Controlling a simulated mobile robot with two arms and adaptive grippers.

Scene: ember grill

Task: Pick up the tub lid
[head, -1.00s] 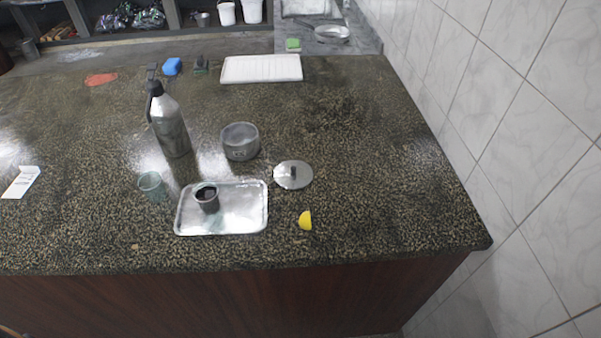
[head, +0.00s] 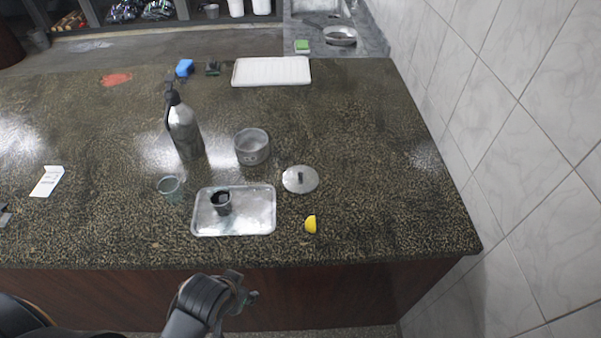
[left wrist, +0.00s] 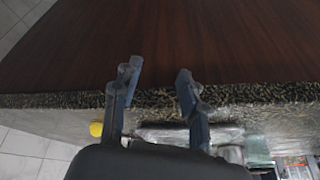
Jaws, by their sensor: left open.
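The tub lid (head: 300,179) is a round grey metal disc with a small dark knob. It lies flat on the speckled counter, right of the open grey tub (head: 252,147) and apart from it. My left gripper (head: 244,290) is in front of the counter's front edge, below and left of the lid in the head view. In the left wrist view its two fingers (left wrist: 157,78) are spread with nothing between them, facing the brown front panel and the counter edge. I cannot make out the lid in the left wrist view. My right gripper is not in view.
A metal tray (head: 257,222) holding a small dark cup (head: 221,203) lies left of the lid. A yellow lemon piece (head: 311,224) is in front of it. A clear glass (head: 169,188) and tall metal bottle (head: 184,127) stand farther left. The counter right of the lid is clear.

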